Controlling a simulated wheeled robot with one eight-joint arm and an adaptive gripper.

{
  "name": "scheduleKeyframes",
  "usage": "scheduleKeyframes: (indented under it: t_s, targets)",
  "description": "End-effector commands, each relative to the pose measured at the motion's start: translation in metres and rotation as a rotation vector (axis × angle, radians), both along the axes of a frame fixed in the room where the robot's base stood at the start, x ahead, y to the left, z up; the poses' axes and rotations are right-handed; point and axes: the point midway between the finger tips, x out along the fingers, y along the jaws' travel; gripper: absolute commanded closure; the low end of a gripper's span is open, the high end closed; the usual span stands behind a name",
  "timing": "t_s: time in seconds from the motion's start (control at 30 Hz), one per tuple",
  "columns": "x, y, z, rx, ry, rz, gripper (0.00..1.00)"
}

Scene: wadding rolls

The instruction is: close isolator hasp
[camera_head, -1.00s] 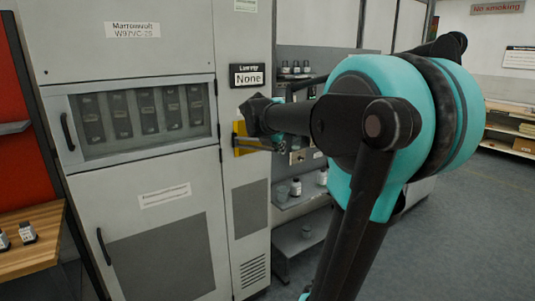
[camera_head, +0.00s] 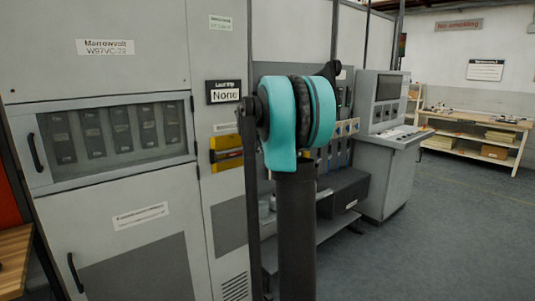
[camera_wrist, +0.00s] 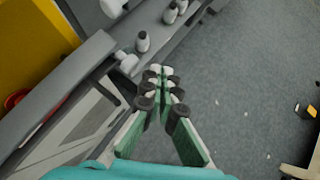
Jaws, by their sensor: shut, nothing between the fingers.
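The isolator, a yellow plate (camera_head: 226,153) with a red part and a grey bar across it, is on the narrow grey cabinet column in the head view. In the wrist view its yellow plate (camera_wrist: 35,35) fills the upper left, with a red round part (camera_wrist: 16,98) at the left edge. A long grey bar (camera_wrist: 70,85) stands between the plate and my gripper. My gripper (camera_wrist: 163,72) is shut and empty, to the right of the bar. In the head view my gripper is hidden behind my arm. Whether the hasp is latched I cannot tell.
A tall grey cabinet (camera_head: 100,200) with dark handles stands at left. Bottles (camera_wrist: 142,42) stand on a shelf near my gripper. A grey console (camera_head: 383,140) stands to the right. The floor (camera_head: 440,230) at right is clear.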

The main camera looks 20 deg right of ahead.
Motion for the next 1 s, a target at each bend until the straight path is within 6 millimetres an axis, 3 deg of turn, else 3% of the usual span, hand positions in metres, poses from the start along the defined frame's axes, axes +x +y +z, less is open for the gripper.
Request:
scheduleKeyframes:
  t_s: [0.33, 1.0]
  targets:
    - [0.019, -0.001, 0.000, 0.000, 0.000, 0.000, 1.00]
    - [0.016, 0.004, 0.000, -0.001, 0.000, 0.001, 1.00]
